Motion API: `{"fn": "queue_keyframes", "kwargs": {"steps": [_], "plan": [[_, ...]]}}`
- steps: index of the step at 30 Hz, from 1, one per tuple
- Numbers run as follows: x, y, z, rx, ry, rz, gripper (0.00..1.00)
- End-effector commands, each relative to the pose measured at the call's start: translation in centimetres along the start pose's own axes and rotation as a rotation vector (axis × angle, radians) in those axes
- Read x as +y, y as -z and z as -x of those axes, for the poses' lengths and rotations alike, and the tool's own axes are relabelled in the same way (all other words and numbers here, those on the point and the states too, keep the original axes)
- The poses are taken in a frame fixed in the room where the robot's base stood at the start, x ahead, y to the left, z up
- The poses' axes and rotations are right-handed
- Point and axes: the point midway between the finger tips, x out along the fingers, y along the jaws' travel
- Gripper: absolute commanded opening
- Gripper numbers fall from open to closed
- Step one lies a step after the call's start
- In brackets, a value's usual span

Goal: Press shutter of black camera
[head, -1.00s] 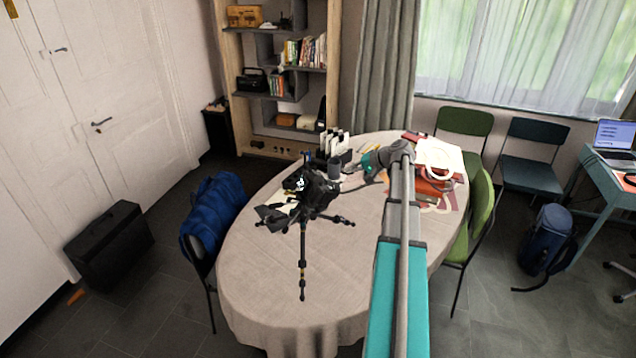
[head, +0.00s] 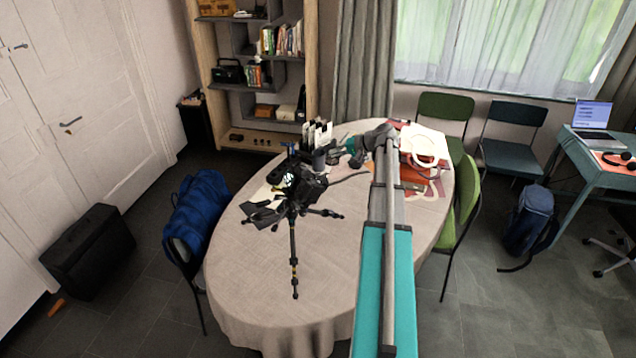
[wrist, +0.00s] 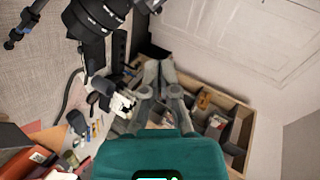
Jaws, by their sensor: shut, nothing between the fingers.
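The black camera (head: 305,187) stands on a black tripod (head: 293,245) on the round table, with its lens side toward the right. In the wrist view part of a black lens barrel (wrist: 97,15) shows at the top left, cut off by the frame edge. My gripper (wrist: 158,68) is shut and empty, its grey fingers beside the lens and apart from it in that view. In the head view my gripper (head: 322,158) is just behind and right of the camera. The shutter button cannot be made out in either view.
The table (head: 325,270) has a beige cloth, clear at the front. A dark holder with white items (head: 318,132) stands behind the camera. Red boxes and papers (head: 425,160) lie at the right. A chair with a blue jacket (head: 197,210) and green chairs (head: 463,205) flank the table.

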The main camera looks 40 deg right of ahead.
Motion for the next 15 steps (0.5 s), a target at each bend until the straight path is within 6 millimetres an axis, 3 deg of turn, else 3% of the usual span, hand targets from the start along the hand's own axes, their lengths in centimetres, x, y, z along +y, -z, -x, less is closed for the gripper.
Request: {"fn": "queue_keyframes", "kwargs": {"steps": [15], "plan": [[2.2, -2.2, -3.0, -0.003, 0.0, 0.002, 0.0]]}}
